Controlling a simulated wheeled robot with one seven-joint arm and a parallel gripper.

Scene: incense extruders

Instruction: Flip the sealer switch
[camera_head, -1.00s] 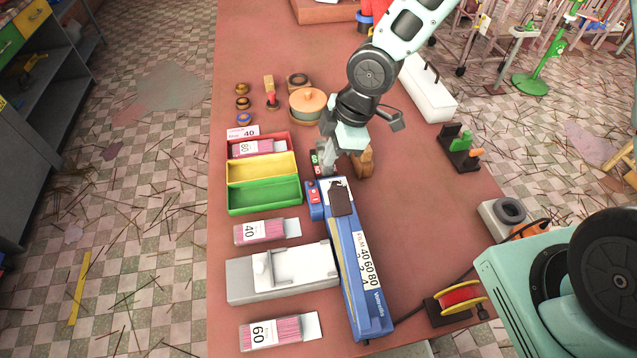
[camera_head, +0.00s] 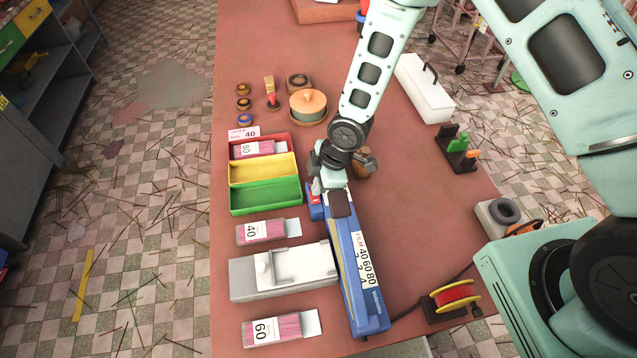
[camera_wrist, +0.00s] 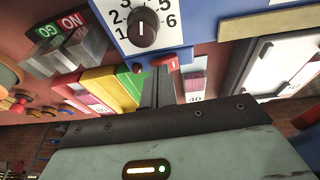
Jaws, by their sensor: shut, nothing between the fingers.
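The sealer (camera_head: 362,270) is a long blue device on the table with a dark pad and a white label strip. Its red switch (camera_head: 315,199) is on the small blue box at its far left end, partly hidden by my gripper. In the wrist view the red switch (camera_wrist: 168,63) shows on the blue face, below and right of a black dial (camera_wrist: 143,27) with numbers around it. My gripper (camera_head: 316,187) is shut and empty, right at the switch. In the wrist view its fingertips (camera_wrist: 157,80) appear just below the switch; whether they touch it I cannot tell.
Red, yellow and green bins (camera_head: 264,197) stand left of the sealer. A grey-white tray (camera_head: 240,281) and pink stick packs (camera_head: 262,231) lie nearby. A round wooden-lidded pot (camera_head: 307,104) stands behind. A red spool (camera_head: 455,296) sits at the front right.

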